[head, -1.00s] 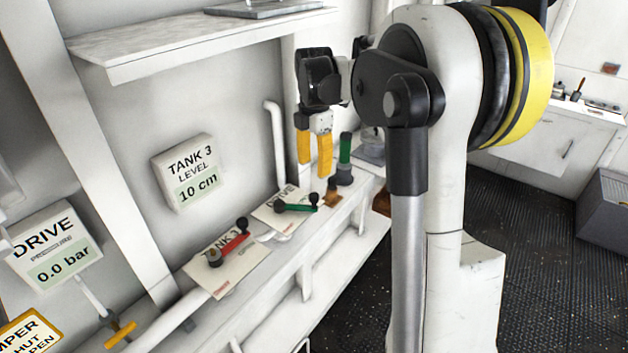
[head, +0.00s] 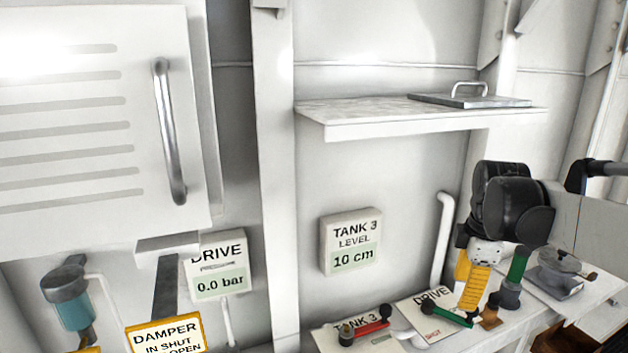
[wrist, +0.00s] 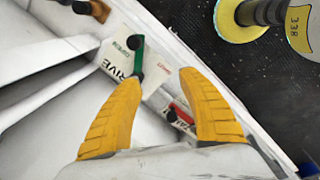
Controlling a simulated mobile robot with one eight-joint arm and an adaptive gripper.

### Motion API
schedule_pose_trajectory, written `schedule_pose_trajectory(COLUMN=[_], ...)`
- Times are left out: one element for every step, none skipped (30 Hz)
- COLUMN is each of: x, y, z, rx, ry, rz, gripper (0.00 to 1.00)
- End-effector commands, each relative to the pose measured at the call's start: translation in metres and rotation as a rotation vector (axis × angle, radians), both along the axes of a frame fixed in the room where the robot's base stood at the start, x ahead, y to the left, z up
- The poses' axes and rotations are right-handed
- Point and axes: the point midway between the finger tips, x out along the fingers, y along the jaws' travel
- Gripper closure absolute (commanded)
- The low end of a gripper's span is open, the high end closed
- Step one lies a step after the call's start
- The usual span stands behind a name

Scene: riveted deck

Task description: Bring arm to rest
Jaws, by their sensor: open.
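My gripper (head: 472,285) has yellow fingers and hangs pointing down at the right of the head view, above the white bench. In the wrist view my gripper (wrist: 160,115) shows two yellow fingers spread apart with nothing between them. Beyond them lie the green lever (wrist: 136,55) on its DRIVE plate and the red lever (wrist: 180,115), partly covered by a finger. In the head view the green lever (head: 447,315) is just left of my fingers, and the red lever (head: 367,327) is farther left. I cannot tell whether a finger touches anything.
A green-handled upright post (head: 516,268) stands close right of my gripper. A white shelf (head: 400,118) juts out above and left. A cabinet door (head: 90,120) with a bar handle fills the upper left. The TANK 3 gauge (head: 350,241) reads 10 cm; the DRIVE gauge (head: 219,265) reads 0.0 bar.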

Motion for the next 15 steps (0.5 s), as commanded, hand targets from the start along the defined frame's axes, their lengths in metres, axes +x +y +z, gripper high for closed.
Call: schedule_pose_trajectory(x=[-0.018, -0.027, -0.039, -0.049, -0.058, -0.070, -0.080, -0.089, -0.101, -0.110, -0.118, -0.128, -0.135, -0.141, -0.147], y=[0.019, 0.028, 0.040, 0.049, 0.057, 0.067, 0.075, 0.082, 0.091, 0.097, 0.103, 0.110, 0.114, 0.118, 0.122], z=[-0.022, -0.027, -0.036, -0.043, -0.051, -0.062, -0.071, -0.080, -0.093, -0.103, -0.113, -0.126, -0.135, -0.143, -0.153], rx=[0.011, 0.022, 0.040, 0.057, 0.075, 0.104, 0.129, 0.155, 0.194, 0.225, 0.255, 0.297, 0.328, 0.356, 0.392], ry=[-0.044, -0.072, -0.110, -0.139, -0.167, -0.204, -0.231, -0.257, -0.289, -0.311, -0.331, -0.355, -0.371, -0.383, -0.398], rz=[-0.096, -0.161, -0.249, -0.314, -0.378, -0.465, -0.528, -0.591, -0.672, -0.732, -0.788, -0.857, -0.906, -0.950, -1.003], gripper=[0.52, 0.52, 0.52, 0.52, 0.52, 0.52, 0.52, 0.52, 0.52, 0.52, 0.52, 0.52, 0.52, 0.52, 0.52])
